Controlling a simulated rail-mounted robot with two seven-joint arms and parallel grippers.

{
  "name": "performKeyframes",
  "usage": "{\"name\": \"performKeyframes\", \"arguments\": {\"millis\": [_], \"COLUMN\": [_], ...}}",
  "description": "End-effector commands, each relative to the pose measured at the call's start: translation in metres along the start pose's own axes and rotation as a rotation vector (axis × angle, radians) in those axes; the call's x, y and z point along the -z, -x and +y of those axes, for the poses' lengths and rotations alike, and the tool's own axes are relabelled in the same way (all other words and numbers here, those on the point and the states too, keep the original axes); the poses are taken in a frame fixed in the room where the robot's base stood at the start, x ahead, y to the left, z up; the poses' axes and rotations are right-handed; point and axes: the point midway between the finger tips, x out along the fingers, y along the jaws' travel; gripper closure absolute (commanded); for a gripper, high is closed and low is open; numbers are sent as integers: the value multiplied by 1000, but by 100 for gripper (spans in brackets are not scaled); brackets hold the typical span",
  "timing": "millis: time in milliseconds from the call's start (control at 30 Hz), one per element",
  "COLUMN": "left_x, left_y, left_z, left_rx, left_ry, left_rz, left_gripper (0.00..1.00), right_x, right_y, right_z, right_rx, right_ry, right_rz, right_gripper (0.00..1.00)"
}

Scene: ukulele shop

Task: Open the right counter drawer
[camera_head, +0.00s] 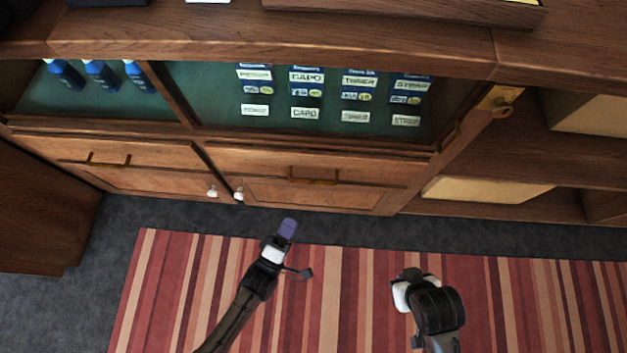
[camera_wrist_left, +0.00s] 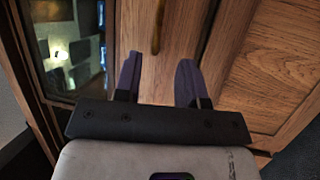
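The right counter drawer (camera_head: 375,168) is a wooden front under the glass display, seemingly flush with the counter. Its brass bar handle (camera_head: 314,178) is horizontal. My left gripper (camera_head: 287,228) is in front of the counter, below and a little left of the handle. In the left wrist view the gripper (camera_wrist_left: 159,62) shows two purple fingers spread apart with nothing between them. The handle (camera_wrist_left: 157,25) lies beyond the fingertips, apart from them, roughly in line with the gap. My right gripper (camera_head: 405,292) is over the rug; its fingers are hidden.
The left drawer (camera_head: 60,150) is beside the right one. Below are cupboard doors with white knobs (camera_head: 238,194). The display holds labelled packets (camera_head: 306,75) and blue bottles (camera_head: 101,73). Open shelves (camera_head: 545,150) stand at right. The striped rug (camera_head: 350,270) is clear.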

Motion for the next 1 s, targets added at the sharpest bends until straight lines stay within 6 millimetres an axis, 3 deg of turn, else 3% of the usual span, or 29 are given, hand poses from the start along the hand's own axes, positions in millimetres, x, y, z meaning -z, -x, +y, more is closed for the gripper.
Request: {"name": "performKeyframes", "arguments": {"millis": [600, 1000], "left_x": [0, 0], "left_y": [-103, -132], "left_z": [-3, 0], "left_rx": [-3, 0], "left_ry": [1, 0], "left_rz": [1, 0], "left_gripper": [63, 63], "right_x": [-16, -20], "right_y": [-44, -55], "right_z": [4, 2], "right_rx": [-13, -9], "right_ry": [13, 7], "right_rz": [-4, -4], "right_gripper": [100, 100]}}
